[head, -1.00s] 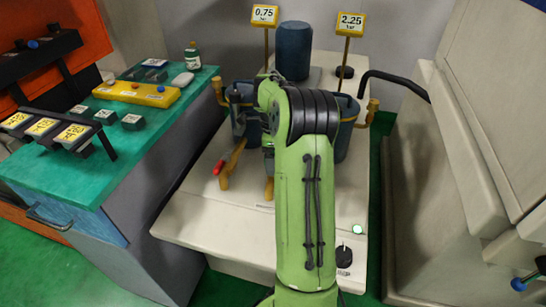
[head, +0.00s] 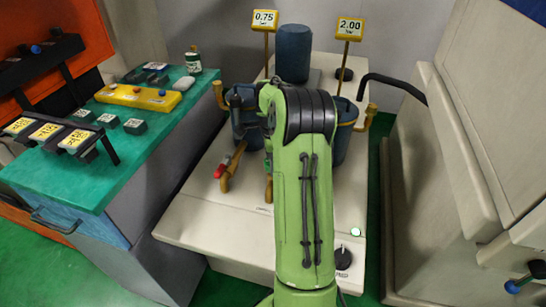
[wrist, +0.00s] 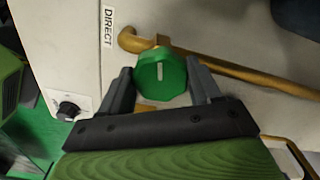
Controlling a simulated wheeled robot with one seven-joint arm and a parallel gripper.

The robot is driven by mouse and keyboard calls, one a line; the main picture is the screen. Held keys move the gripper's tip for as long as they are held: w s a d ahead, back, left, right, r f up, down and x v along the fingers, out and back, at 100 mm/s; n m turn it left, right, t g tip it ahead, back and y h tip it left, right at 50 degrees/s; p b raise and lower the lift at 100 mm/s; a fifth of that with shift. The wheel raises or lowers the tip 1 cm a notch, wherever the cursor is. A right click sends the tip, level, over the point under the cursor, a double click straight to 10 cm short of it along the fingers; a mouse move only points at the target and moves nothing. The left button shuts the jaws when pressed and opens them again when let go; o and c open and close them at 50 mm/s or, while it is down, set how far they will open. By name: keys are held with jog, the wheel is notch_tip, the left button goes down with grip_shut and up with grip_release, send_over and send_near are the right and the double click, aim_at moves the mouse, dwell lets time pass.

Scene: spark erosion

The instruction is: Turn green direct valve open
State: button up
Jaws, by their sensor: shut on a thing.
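The green direct valve (wrist: 161,76) is a faceted green knob with a short white line on its face. In the wrist view the line runs nearly upright in the picture. It sits beside a brass pipe (wrist: 240,70) and near a "DIRECT" label (wrist: 107,28). My gripper (wrist: 163,84) has one dark finger on each side of the knob and is shut on it. In the head view, my green arm hides the knob and the fingertips.
The light machine cabinet (head: 215,225) carries a blue cylinder (head: 293,53), two gauge signs reading 0.75 (head: 264,18) and 2.00 bar (head: 349,28), and a red-tipped lever (head: 220,172). A green-topped bench (head: 60,185) stands left. A black knob (head: 343,257) is at the front right.

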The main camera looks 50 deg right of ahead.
jog(key=n+p, duration=0.3)
jog(key=n, duration=0.2)
jog(key=shift+r+n, duration=0.15)
jog(key=shift+n, duration=0.15)
jog(key=n+p, duration=0.2)
jog(key=n, duration=0.2)
jog(key=n+p, duration=0.1)
jog(key=n, duration=0.4)
jog(key=shift+s+n+p, duration=0.1)
jog(key=shift+n+p, duration=0.2)
jog(key=shift+n, duration=0.1)
jog(key=shift+n+p, duration=0.4)
jog(key=shift+n, duration=2.2)
jog(key=o, duration=1.1)
jog(key=shift+c, duration=0.2)
